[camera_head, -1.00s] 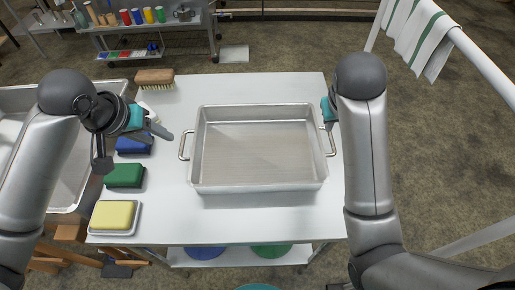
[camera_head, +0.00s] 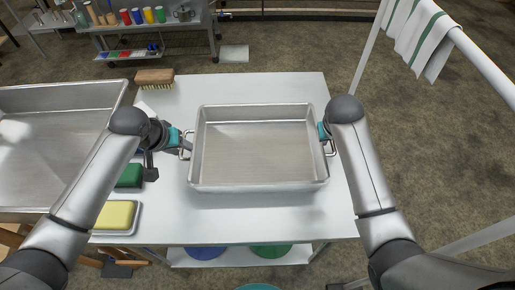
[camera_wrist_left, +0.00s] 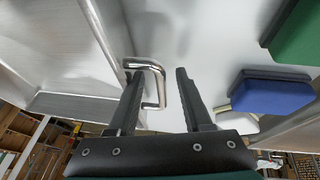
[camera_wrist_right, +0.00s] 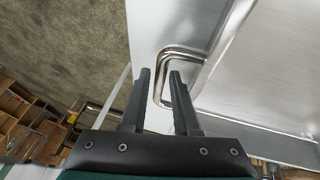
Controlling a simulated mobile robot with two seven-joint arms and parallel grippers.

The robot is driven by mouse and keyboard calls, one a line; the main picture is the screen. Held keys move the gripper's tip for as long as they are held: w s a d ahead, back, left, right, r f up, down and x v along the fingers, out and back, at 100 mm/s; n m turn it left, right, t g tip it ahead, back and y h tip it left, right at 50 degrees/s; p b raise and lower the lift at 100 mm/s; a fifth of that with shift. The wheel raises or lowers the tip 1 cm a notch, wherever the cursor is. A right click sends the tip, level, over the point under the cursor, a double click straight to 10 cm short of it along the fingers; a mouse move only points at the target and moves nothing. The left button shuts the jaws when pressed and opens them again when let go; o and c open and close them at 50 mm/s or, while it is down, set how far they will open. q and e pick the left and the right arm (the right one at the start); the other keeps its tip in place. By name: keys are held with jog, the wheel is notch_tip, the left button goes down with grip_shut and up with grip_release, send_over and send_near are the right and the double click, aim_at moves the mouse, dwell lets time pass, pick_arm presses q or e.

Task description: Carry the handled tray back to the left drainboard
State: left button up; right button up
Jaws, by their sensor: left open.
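The handled tray (camera_head: 258,150) is a deep silver metal pan with a wire handle on each short side. It sits level on the pale worktop (camera_head: 230,225). My left gripper (camera_head: 184,145) is at its left handle. In the left wrist view the open fingers (camera_wrist_left: 158,75) stand either side of that handle's bar (camera_wrist_left: 161,88), with a gap. My right gripper (camera_head: 326,138) is at the right handle (camera_head: 332,148). In the right wrist view its fingers (camera_wrist_right: 160,72) are close together around the handle bar (camera_wrist_right: 165,60); whether they grip it is unclear.
A metal basin (camera_head: 50,160) lies left of the worktop. A yellow sponge (camera_head: 115,215) on a dish, a green block (camera_head: 130,176) and a brush (camera_head: 154,76) line the worktop's left side. A blue block (camera_wrist_left: 270,92) shows beside my left gripper. A towel rail (camera_head: 480,62) stands right.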

pick_arm(q)
jog(key=shift+f, duration=0.1)
pick_arm(e)
jog(key=shift+f, duration=0.1)
pick_arm(q)
jog(key=c, duration=0.4)
pick_arm(e)
jog(key=c, duration=0.4)
pick_arm(q)
grip_shut()
pick_arm(e)
grip_shut()
pick_arm(q)
jog(key=shift+w, duration=0.1)
pick_arm(e)
jog(key=shift+w, duration=0.1)
